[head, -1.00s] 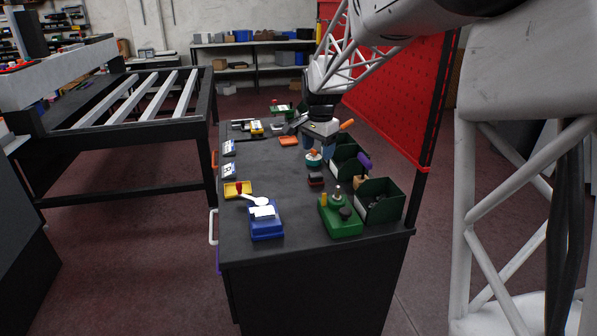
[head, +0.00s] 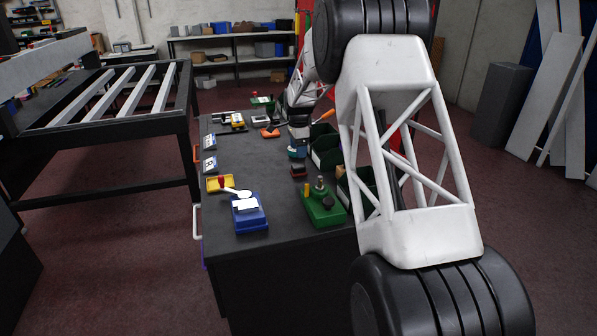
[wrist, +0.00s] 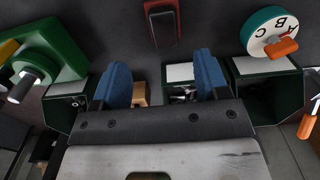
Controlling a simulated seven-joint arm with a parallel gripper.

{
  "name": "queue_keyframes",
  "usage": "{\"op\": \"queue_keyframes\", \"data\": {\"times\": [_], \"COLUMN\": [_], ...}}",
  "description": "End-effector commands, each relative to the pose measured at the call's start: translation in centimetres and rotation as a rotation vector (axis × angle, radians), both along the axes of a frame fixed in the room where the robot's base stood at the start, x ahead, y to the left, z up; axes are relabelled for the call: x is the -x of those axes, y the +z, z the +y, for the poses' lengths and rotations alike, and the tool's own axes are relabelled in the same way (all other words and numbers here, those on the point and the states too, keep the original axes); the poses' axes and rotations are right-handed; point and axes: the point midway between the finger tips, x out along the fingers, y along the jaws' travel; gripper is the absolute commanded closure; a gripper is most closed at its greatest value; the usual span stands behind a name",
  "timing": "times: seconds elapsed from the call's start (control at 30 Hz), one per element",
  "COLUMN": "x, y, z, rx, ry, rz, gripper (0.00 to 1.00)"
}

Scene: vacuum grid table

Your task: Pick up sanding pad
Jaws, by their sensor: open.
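A dark block with a red rim, which I take for the sanding pad (wrist: 164,22), lies on the black table top at the upper middle of the wrist view. It also shows in the head view (head: 298,172). My gripper (wrist: 163,66) is open and empty, with its two blue fingers apart. The pad lies beyond the fingertips, roughly centred between them and not touched. In the head view my gripper is small, above the table just behind the pad, and its fingers are hard to make out.
A round lettered dial (wrist: 277,32) with an orange knob stands right of the pad in the wrist view. A green fixture (wrist: 42,62) with knobs is at left. Green bins (wrist: 262,92) line the near side. In the head view, the table's middle (head: 250,165) is clear.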

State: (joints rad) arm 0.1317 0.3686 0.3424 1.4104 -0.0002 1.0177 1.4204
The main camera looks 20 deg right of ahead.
Motion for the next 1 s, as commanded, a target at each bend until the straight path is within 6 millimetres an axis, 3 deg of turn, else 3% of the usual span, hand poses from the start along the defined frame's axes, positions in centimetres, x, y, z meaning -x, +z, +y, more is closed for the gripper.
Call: {"op": "queue_keyframes", "data": {"times": [0.5, 1.0], "x": [-0.6, -0.6], "y": [-0.8, -3.2], "z": [-0.2, -0.2], "rx": [-0.001, 0.000], "ry": [-0.019, -0.018], "rz": [0.003, 0.002], "gripper": [0.32, 0.32]}}
